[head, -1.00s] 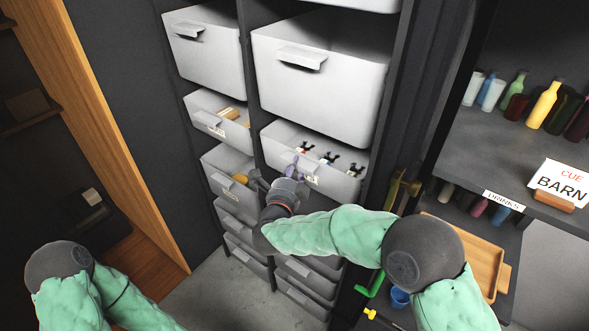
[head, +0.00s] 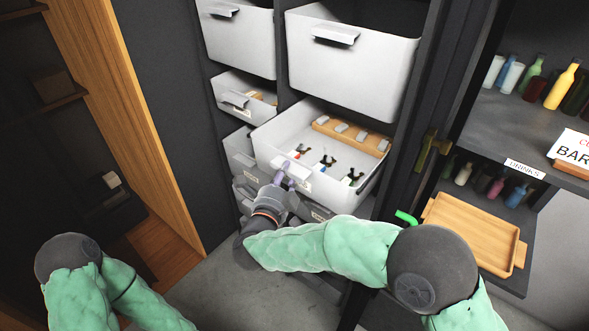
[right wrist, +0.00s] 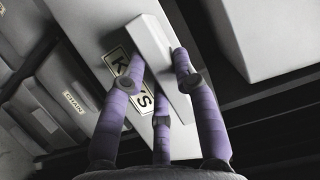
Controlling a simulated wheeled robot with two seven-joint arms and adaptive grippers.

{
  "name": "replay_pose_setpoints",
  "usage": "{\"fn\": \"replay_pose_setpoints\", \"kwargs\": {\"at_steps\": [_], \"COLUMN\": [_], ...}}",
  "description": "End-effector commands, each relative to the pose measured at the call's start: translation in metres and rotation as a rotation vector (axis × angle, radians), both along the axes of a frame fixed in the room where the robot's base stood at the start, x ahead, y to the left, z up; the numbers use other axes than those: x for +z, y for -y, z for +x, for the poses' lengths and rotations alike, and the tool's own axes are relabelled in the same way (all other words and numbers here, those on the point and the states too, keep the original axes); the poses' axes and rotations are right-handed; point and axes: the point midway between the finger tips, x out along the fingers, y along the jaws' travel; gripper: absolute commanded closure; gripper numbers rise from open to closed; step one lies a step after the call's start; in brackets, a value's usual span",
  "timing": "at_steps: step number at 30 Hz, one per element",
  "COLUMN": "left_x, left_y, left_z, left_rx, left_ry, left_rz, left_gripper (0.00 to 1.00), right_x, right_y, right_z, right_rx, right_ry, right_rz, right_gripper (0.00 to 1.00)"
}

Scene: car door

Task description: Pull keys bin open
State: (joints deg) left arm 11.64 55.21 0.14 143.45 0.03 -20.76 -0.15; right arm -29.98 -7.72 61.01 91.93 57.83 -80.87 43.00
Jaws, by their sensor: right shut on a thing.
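The keys bin (head: 330,188) is a light grey drawer in the middle of the shelf unit, slid well out. Several keys (head: 327,162) and a wooden block with pale pieces (head: 350,135) lie inside it. In the right wrist view, its partly covered label (right wrist: 125,72) shows "K" and "S". My right gripper (head: 283,178) has its purple fingers shut on the bin's front handle (head: 292,168); the handle (right wrist: 158,58) lies between the fingers in the right wrist view. My left arm shows at the lower left, but its gripper is out of view.
A larger grey bin (head: 350,65) sits above, and another small bin (head: 245,98) is to the left. Lower bins lie below. A shelf with bottles (head: 535,90) and a wooden tray (head: 472,235) stand at the right. Grey floor shows below.

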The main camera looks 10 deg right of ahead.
Motion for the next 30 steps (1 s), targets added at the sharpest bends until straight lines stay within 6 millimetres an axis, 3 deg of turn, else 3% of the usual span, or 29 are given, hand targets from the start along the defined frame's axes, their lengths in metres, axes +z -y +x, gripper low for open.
{"fn": "replay_pose_setpoints", "kwargs": {"at_steps": [6, 12, 27, 28, 30], "left_x": [-0.003, -0.003, -0.004, -0.004, -0.004], "left_y": [0.0, 0.0, 0.0, 0.0, 0.0], "left_z": [0.0, 0.0, 0.0, 0.0, 0.0], "left_rx": [-0.001, -0.001, -0.001, -0.001, -0.001], "left_ry": [0.001, 0.001, 0.001, 0.001, 0.001], "left_rz": [0.0, 0.0, 0.0, 0.0, 0.0], "left_gripper": [0.6, 0.6, 0.6, 0.6, 0.6], "right_x": [-0.002, -0.002, -0.002, -0.002, -0.002], "right_y": [-0.032, -0.046, -0.05, -0.05, -0.05], "right_z": [-0.024, -0.035, -0.039, -0.039, -0.039], "right_rx": [0.005, 0.004, 0.0, 0.0, 0.0], "right_ry": [-0.003, -0.003, -0.004, -0.004, -0.004], "right_rz": [0.001, 0.001, 0.001, 0.001, 0.001], "right_gripper": [1.0, 1.0, 1.0, 0.62, 0.46]}}
